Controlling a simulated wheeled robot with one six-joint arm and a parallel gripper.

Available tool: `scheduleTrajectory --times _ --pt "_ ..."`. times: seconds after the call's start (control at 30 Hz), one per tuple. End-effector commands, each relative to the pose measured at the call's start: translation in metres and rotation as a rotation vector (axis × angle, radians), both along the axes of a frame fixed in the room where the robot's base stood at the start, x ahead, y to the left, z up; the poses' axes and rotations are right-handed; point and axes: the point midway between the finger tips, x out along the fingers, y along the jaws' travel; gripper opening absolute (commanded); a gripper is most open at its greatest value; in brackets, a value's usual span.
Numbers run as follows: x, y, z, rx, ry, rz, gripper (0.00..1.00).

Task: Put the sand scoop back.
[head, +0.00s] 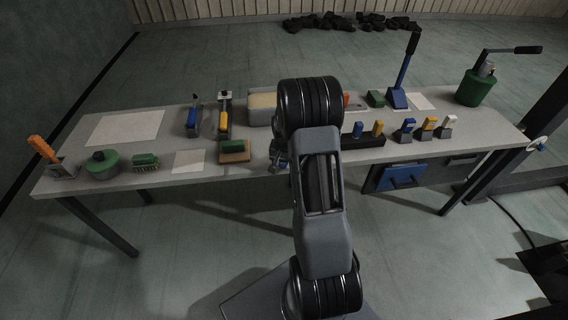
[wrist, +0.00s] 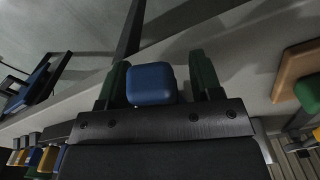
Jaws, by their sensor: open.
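My gripper (head: 279,158) is at the table's front edge, mostly hidden behind my arm in the head view. In the wrist view my gripper (wrist: 159,82) is open, with a dark green finger on each side of a blue block-shaped part (wrist: 151,84). A narrow gap shows on the right of the blue part; contact on the left is unclear. What it belongs to is hidden, so I cannot tell whether it is the sand scoop's handle.
The long grey table (head: 330,174) holds a wooden block with a green top (head: 235,151), a dark rack (head: 376,142) with blue and yellow pieces, and a green pot (head: 474,90). A tall blue lever (head: 402,80) stands behind. Pale sheets (head: 188,161) lie flat at left.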

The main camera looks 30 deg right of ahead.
Motion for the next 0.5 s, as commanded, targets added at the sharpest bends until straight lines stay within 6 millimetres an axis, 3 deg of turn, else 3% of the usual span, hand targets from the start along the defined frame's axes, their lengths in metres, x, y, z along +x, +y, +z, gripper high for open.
scheduleTrajectory --times 0.5 --pt "0.0 0.0 0.011 -0.001 -0.001 0.0 0.59"
